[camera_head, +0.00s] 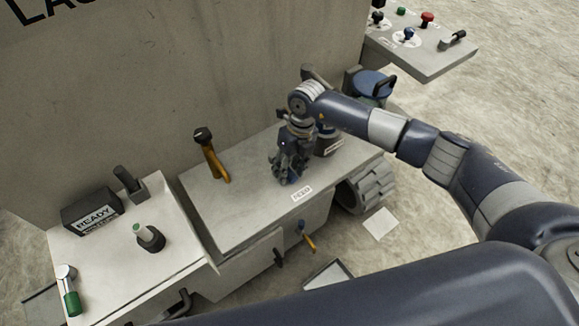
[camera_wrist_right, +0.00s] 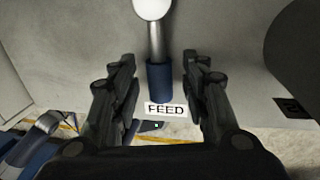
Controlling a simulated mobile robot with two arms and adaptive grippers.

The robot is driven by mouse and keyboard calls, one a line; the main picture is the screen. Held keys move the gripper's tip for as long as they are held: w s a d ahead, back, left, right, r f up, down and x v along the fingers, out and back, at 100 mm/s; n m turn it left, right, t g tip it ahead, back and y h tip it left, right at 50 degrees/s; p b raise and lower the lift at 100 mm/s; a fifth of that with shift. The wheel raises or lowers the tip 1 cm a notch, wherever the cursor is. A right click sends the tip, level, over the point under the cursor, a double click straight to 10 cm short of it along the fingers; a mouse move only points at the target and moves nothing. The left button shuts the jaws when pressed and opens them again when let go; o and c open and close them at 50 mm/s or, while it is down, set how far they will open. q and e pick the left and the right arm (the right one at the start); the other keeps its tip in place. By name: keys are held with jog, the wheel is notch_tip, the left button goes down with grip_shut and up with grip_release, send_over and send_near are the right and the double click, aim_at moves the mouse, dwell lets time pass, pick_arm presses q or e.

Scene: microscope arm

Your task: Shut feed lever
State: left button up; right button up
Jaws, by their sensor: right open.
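The feed lever (camera_wrist_right: 160,78) shows in the right wrist view, with a pale round end at the top, a silver shaft and a blue grip. Its grip end points toward the white FEED label (camera_wrist_right: 166,110). My right gripper (camera_head: 286,180) is open above the bench, beside the FEED label (camera_head: 301,193). In the right wrist view its two fingers stand on either side of the lever, with visible gaps. In the head view my right gripper and arm hide the lever. My left gripper is not in view.
An orange-handled lever (camera_head: 213,162) stands left on the same bench (camera_head: 240,215). A dark canister (camera_head: 327,140) is close behind my right gripper. A panel with coloured buttons (camera_head: 430,50) is at the upper right.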

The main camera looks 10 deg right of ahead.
jog(key=shift+c, duration=0.2)
grip_shut()
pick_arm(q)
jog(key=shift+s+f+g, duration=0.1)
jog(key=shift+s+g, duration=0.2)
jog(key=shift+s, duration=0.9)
